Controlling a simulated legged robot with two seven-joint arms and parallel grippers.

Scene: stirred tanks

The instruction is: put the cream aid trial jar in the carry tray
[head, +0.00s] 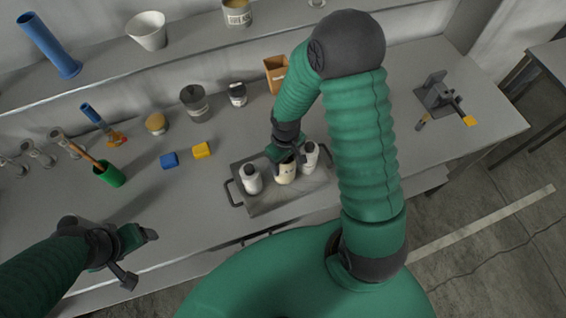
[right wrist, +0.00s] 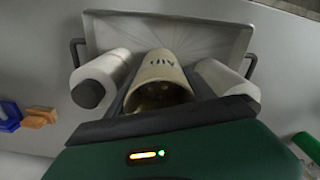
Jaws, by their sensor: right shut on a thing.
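The cream jar (head: 286,172) is in the grey carry tray (head: 262,207), between two white bottles. My right gripper (head: 287,158) is shut on it from above. In the right wrist view the cream jar (right wrist: 160,75) sits between my fingers, with part of a dark label visible. The tray (right wrist: 170,28) lies behind it in that view. Whether the jar's base touches the tray floor is hidden. My left gripper (head: 140,258) is open and empty over the left front of the bench.
White bottles (head: 250,179) and (head: 309,157) stand close on either side of the jar in the tray. Jars and a wooden box (head: 275,72) stand behind. The bench front left is clear.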

